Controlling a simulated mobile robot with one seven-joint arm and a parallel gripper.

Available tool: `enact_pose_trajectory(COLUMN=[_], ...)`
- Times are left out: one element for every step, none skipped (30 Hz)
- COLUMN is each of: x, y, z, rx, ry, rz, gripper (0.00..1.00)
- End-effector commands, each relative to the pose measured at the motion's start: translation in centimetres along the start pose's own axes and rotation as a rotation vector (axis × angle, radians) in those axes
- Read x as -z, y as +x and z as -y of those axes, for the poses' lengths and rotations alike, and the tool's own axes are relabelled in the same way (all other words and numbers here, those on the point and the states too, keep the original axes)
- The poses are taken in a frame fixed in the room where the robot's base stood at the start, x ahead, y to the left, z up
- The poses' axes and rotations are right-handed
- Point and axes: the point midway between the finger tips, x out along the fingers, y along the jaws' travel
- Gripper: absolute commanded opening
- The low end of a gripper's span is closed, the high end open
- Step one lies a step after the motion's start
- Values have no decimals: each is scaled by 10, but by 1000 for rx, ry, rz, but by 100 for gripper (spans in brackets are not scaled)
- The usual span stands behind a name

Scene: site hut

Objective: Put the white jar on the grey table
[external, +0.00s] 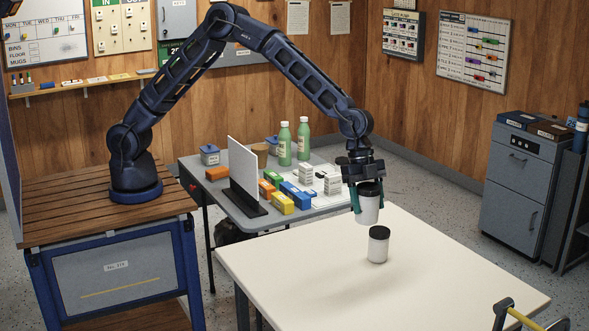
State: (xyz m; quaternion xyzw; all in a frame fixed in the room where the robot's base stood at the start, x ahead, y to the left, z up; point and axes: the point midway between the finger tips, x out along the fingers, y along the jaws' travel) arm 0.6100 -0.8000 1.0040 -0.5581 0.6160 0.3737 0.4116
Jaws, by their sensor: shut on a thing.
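My gripper (368,193) is shut on a white jar (368,209) with a dark lid. It holds the jar upright over the far corner of the cream table, seemingly just above its top. A second white jar (378,248) with a black lid stands upright on the cream table, just in front of the held one. The grey table (215,187) is behind and to the left of the cream table. I cannot tell the exact height of the held jar.
The cream table (300,280) is mostly bare.

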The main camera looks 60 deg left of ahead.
Motion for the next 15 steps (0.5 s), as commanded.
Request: enact_pose_trajectory(x=[3,5,8,11,13,15,17,19,18,12,8,2,-1,-6,-12], y=[-6,-10,-17,-23,-28,-34,-39,-44,-50,-50,-51,-53,-55,-57,-60], z=[0,0,0,0,0,0,0,0,2,8,13,19,23,28,34], rx=[2,2,3,4,4,3,3,3,3,6,9,13,15,18,23], ry=[1,1,2,2,2,2,2,2,-1,-12,-19,-27,-34,-41,-52], rz=[-2,-2,-3,-4,-4,-3,-3,-3,-2,0,0,-1,-1,-1,-2], gripper=[25,25,25,25,25,25,25,25,25,25,25,25,25,25,25])
